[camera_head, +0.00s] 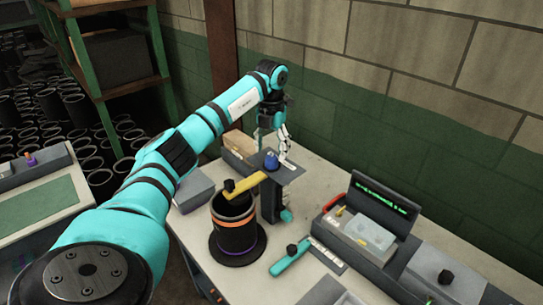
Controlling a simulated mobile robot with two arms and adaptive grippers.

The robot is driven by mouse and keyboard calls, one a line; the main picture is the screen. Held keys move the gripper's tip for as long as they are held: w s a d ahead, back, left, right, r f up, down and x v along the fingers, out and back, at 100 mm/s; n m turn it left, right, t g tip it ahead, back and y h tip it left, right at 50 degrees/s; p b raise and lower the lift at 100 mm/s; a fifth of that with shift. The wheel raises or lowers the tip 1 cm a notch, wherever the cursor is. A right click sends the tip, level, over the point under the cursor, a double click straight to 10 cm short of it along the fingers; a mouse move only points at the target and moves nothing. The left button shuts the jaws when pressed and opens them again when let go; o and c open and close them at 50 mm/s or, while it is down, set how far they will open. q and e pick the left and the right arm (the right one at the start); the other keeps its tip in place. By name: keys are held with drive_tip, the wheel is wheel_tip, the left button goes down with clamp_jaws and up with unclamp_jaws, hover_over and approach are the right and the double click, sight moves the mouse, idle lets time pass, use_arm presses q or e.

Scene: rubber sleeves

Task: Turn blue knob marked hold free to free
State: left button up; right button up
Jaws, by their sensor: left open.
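The blue knob (271,161) sits on top of a dark grey fixture (284,174) on the white bench. Its marking and the way it points are too small to read. My left gripper (271,143) is open and points down just above the knob, its fingers on either side of it. I cannot tell whether the fingers touch the knob. My right gripper is not in view.
A black rubber sleeve (234,236) with orange and purple bands stands in front of the fixture, with a yellow bar (246,183) above it. A teal-handled tool (291,259) and a console with a green display (383,197) are at right. A wall stands behind.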

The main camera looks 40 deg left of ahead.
sight(271, 158)
use_arm(q)
drive_tip(key=shift+f+p, duration=0.35)
drive_tip(key=shift+f, duration=1.7)
drive_tip(key=c, duration=1.1)
drive_tip(key=shift+c, duration=0.2)
drive_tip(key=shift+m, duration=0.4)
drive_tip(key=m, duration=0.5)
drive_tip(key=shift+m, duration=0.3)
drive_tip(key=m, duration=0.5)
drive_tip(key=shift+w+r+m+b, duration=0.1)
drive_tip(key=shift+m+b, duration=0.2)
